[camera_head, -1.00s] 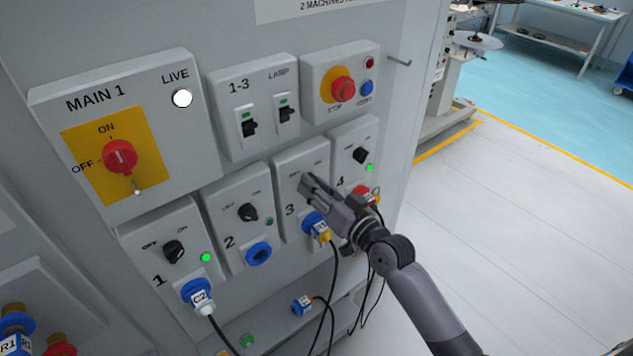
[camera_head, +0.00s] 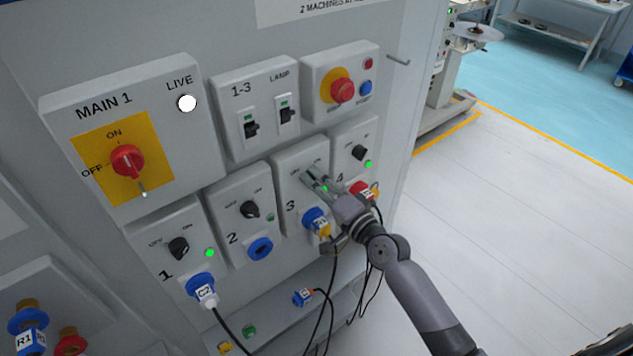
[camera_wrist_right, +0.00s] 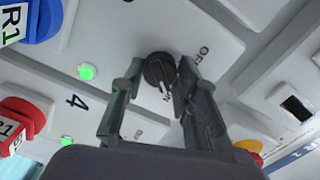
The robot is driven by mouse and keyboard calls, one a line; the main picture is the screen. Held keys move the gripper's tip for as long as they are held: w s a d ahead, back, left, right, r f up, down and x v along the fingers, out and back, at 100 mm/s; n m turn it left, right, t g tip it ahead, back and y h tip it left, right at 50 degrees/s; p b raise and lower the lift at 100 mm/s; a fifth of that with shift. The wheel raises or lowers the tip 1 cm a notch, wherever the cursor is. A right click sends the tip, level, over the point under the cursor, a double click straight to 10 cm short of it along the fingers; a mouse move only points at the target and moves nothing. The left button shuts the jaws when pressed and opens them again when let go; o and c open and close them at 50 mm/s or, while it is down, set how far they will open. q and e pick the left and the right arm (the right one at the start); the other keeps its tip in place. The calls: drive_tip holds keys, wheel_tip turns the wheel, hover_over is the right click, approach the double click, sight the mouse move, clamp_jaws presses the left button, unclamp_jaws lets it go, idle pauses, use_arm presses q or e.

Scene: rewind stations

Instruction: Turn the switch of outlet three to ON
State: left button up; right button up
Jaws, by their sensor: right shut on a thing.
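The outlet three panel (camera_head: 290,165) is grey, with a blue socket holding the blue R1 plug (camera_head: 316,221). My right gripper (camera_head: 313,178) is at its switch and hides most of it in the head view. In the right wrist view, the black switch knob (camera_wrist_right: 158,70) sits between the two fingers of my right gripper (camera_wrist_right: 158,82), which are shut on it. The knob's white mark points towards the ON lettering. The green lamp (camera_wrist_right: 87,71) of outlet three is lit; it also shows between the fingers in the head view. My left gripper is out of view.
Outlet four (camera_head: 345,135) is close on the right, with a red plug (camera_head: 361,190) and a lit green lamp. Outlet two (camera_head: 232,195) is on the left with an empty blue socket. Cables hang below my right gripper. Open floor lies to the right.

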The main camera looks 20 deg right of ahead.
drive_tip(key=shift+m, duration=0.5)
drive_tip(key=o, duration=1.2)
drive_tip(key=shift+c, duration=0.2)
drive_tip(key=v, duration=1.2)
